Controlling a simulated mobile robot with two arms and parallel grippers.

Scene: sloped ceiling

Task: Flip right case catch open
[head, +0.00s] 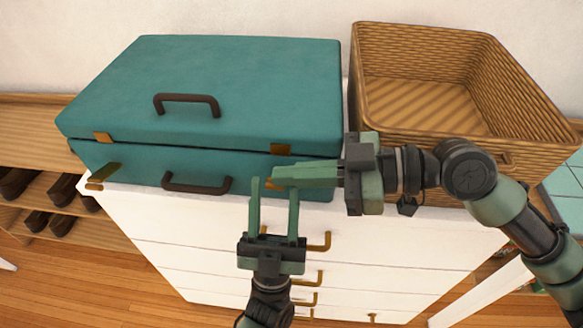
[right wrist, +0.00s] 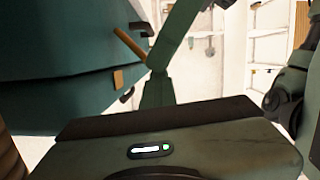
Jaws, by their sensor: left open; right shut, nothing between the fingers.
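The teal case (head: 210,90) lies closed on the white dresser, and its side fills the left of the right wrist view (right wrist: 60,50). The right catch's brass plate (head: 280,149) is on the lid's front edge. Its brass lever (right wrist: 131,46) juts out from the case beside my right gripper's finger; contact is unclear. In the head view the lever is mostly hidden by that gripper. My right gripper (head: 270,180) is shut and empty, reaching in from the right at the case's front. My left gripper (head: 274,190) is open and empty, pointing up just below the right gripper's tips.
The left catch (head: 103,172) has its lever sticking out, apart from its lid plate. Brown handles sit on the lid (head: 187,100) and front (head: 196,187). A wicker basket (head: 440,115) stands right of the case. The white dresser (head: 385,240) has brass drawer pulls.

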